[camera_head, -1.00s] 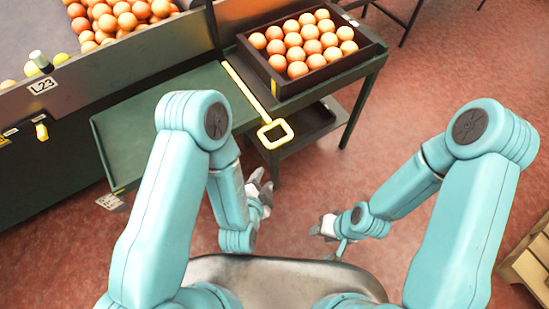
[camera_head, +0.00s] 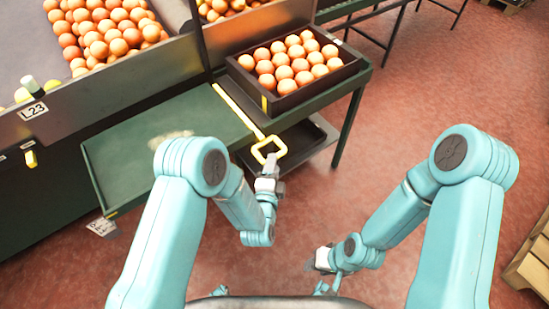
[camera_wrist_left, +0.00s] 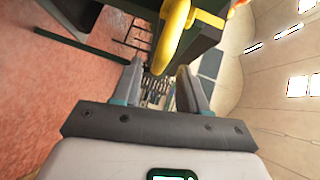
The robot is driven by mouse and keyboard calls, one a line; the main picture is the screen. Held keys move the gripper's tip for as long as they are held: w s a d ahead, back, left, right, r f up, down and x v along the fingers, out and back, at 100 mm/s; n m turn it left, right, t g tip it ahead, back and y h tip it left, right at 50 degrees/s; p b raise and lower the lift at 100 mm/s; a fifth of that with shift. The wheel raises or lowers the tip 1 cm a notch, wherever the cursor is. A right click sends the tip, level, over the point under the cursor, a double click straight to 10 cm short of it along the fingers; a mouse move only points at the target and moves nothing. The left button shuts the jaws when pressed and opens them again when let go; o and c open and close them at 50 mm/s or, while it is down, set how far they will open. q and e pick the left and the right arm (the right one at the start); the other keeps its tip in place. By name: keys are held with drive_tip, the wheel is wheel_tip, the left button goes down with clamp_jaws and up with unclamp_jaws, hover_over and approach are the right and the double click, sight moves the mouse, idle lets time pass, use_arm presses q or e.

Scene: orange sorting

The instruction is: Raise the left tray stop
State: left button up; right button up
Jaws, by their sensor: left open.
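The left tray stop is a yellow bar (camera_head: 237,111) lying along the green table between the bare left part and the crate, with a square loop handle past the front edge. My left gripper (camera_head: 269,163) is just below this loop in the head view, its jaws open. In the left wrist view the yellow loop (camera_wrist_left: 172,42) hangs ahead, above and partly in line with the gap between the open fingers (camera_wrist_left: 160,85); whether they touch it is unclear. My right gripper (camera_head: 321,260) is low over the floor, away from the table, too small to judge its jaws.
A dark crate (camera_head: 262,102) of oranges stands on the table right of the bar. The green tabletop (camera_head: 110,145) to its left is bare. A dark lower tray (camera_head: 321,130) sits under the table. A wooden pallet (camera_head: 532,262) lies at far right.

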use_arm(q)
drive_tip(key=shift+x, duration=1.95)
clamp_jaws()
wheel_tip(320, 180, up, 5)
drive_tip(key=shift+r+p, duration=0.1)
drive_tip(key=shift+p, duration=1.05)
drive_tip(key=shift+w, duration=0.1)
drive_tip(key=shift+c, duration=0.2)
unclamp_jaws()
drive_tip(key=shift+o, duration=0.2)
